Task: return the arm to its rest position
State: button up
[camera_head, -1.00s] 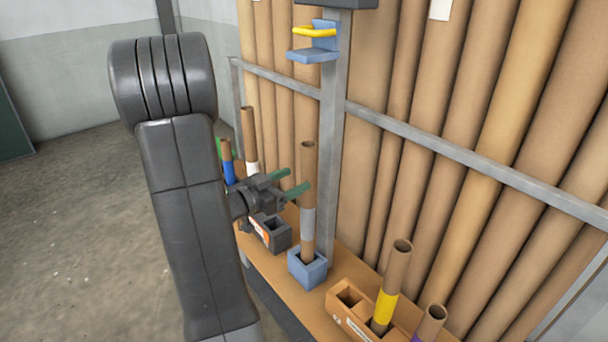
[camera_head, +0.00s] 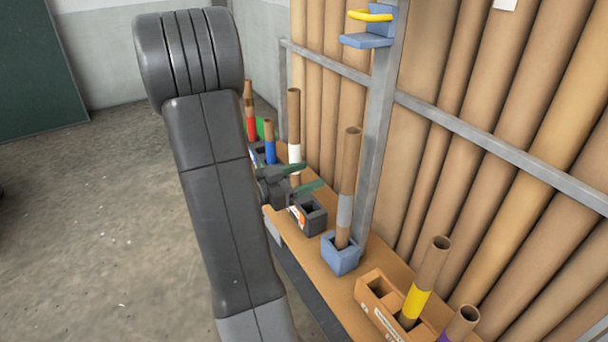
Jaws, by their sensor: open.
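My arm (camera_head: 220,190) stands upright in the left half of the view, bent at the top. My gripper (camera_head: 312,178) shows to the right of it, partly hidden by the arm. Its two green fingers are spread apart with nothing between them. They point right, toward a cardboard tube with a grey band (camera_head: 346,208). That tube stands slightly tilted in a blue square holder (camera_head: 340,256) on the shelf. The fingertips are near the tube, and I see no grip on it.
The wooden shelf (camera_head: 290,236) also holds a dark holder (camera_head: 314,222), a tube with a white band (camera_head: 294,152), and a yellow-banded tube (camera_head: 417,292) in an orange box (camera_head: 372,300). A metal post (camera_head: 379,130) and tall leaning tubes stand behind. The floor at left is clear.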

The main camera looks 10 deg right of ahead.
aim_at(347, 134)
jog(key=shift+d, duration=0.1)
jog(key=b+x, duration=0.1)
jog(key=x, duration=1.2)
jog(key=shift+w+d, duration=0.15)
jog(key=shift+d, duration=0.05)
jog(key=shift+d+r, duration=0.15)
jog(key=shift+r, duration=0.05)
jog(key=shift+r+p, duration=0.15)
jog(key=shift+p, duration=0.15)
jog(key=shift+a+f+b, duration=0.35)
jog(key=shift+a+f, duration=0.05)
jog(key=shift+f, duration=0.1)
jog(key=p+v, duration=0.1)
jog(key=v, duration=1.2)
jog(key=b+x, duration=0.1)
jog(key=x, duration=1.2)
jog(key=shift+d+r, duration=0.1)
jog(key=shift+d, duration=0.3)
notch_tip(347, 134, up, 8)
jog(key=p, duration=0.5)
